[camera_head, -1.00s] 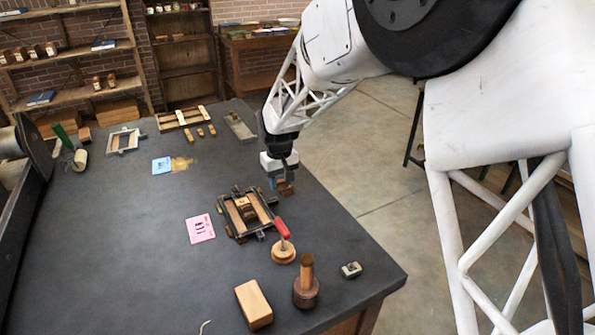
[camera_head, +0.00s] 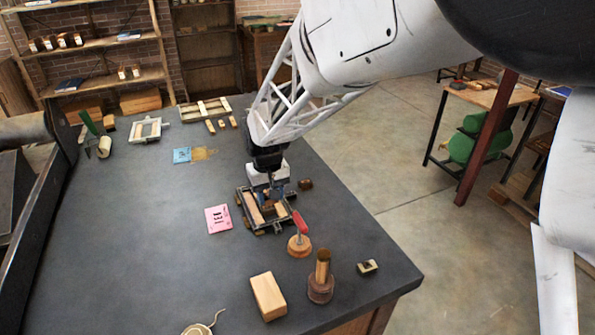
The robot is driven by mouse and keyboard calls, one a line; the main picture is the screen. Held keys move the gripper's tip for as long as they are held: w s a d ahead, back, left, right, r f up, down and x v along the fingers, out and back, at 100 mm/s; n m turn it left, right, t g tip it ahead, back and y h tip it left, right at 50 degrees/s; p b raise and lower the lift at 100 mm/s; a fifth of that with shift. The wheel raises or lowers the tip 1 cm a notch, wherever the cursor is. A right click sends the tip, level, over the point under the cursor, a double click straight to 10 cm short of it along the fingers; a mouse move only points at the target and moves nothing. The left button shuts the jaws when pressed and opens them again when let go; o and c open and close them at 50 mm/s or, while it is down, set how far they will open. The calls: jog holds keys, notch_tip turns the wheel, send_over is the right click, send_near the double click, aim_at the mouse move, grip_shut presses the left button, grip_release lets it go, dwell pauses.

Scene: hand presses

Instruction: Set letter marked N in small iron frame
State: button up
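The small dark iron frame (camera_head: 283,226) lies on the dark bench top, with pale wooden strips inside it. My gripper (camera_head: 268,198) points down over the far middle part of this frame. A small brown piece shows at its fingertips. I cannot tell whether the fingers hold it or it sits in the frame, nor whether they are open or shut. A dark brown block (camera_head: 305,184) lies on the bench just right of the gripper. No letter N can be read on any piece.
A red-handled tool on a round wooden base (camera_head: 299,243) stands close to the frame's near right corner. A pink card (camera_head: 218,219) lies left. A wooden block (camera_head: 268,296), a dark-based wooden post (camera_head: 321,280) and a small metal piece (camera_head: 367,267) are nearer. The bench's left middle is clear.

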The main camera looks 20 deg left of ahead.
aim_at(270, 203)
jog(key=shift+f, duration=0.2)
jog(key=shift+f, duration=1.6)
jog(key=shift+f, duration=0.75)
dwell(1.2)
jog(key=o, duration=0.9)
jog(key=shift+o, duration=0.2)
jog(key=shift+r, duration=0.2)
jog(key=shift+r, duration=2.8)
